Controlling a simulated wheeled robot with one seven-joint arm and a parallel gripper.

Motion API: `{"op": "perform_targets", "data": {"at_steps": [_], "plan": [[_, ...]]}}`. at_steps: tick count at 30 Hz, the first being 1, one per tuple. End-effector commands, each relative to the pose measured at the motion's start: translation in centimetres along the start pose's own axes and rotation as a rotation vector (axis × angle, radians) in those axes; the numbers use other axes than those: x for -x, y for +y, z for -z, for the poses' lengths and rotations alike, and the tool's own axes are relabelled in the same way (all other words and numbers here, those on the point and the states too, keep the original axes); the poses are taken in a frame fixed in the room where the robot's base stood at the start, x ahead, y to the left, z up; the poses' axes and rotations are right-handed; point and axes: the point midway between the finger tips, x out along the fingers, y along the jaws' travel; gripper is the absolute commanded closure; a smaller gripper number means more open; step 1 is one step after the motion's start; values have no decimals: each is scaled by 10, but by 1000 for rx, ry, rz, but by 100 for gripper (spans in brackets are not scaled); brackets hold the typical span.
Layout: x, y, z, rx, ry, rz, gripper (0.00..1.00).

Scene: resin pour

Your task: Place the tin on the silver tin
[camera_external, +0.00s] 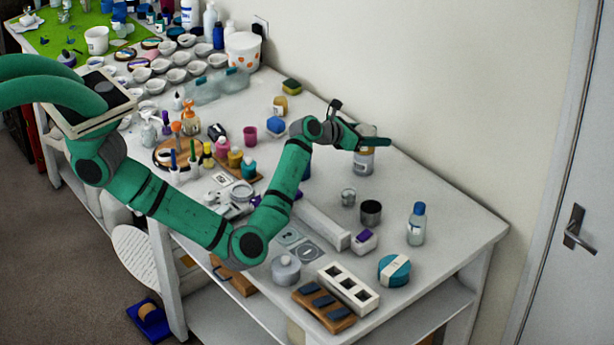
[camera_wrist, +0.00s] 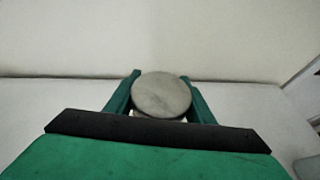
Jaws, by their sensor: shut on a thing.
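My gripper (camera_external: 368,143) is shut on a tin (camera_external: 364,163) with a pale label and a greyish body, by its upper part. In the wrist view the tin's round grey top (camera_wrist: 162,94) sits between the two green fingers of my gripper (camera_wrist: 160,77). The tin looks upright; I cannot tell whether its base touches the table. A short metal tin (camera_external: 371,212) with a dark top, which looks like the silver tin, stands nearer the camera, below the held tin in the picture. It is apart from the held tin and not visible in the wrist view.
A wall runs behind.

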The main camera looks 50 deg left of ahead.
Motion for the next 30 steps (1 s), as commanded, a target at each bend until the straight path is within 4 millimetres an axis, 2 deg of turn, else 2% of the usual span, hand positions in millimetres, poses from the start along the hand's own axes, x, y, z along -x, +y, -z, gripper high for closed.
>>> {"op": "perform_targets", "data": {"at_steps": [11,12,13,14,24,30], "plan": [[-1,-1,3,0,-2,1,79],[-1,-1,3,0,-2,1,42],[-1,0,3,0,-2,1,35],[-1,0,3,0,-2,1,33],[0,0,0,0,-2,0,33],[22,-1,-1,-1,-3,0,33]]}}
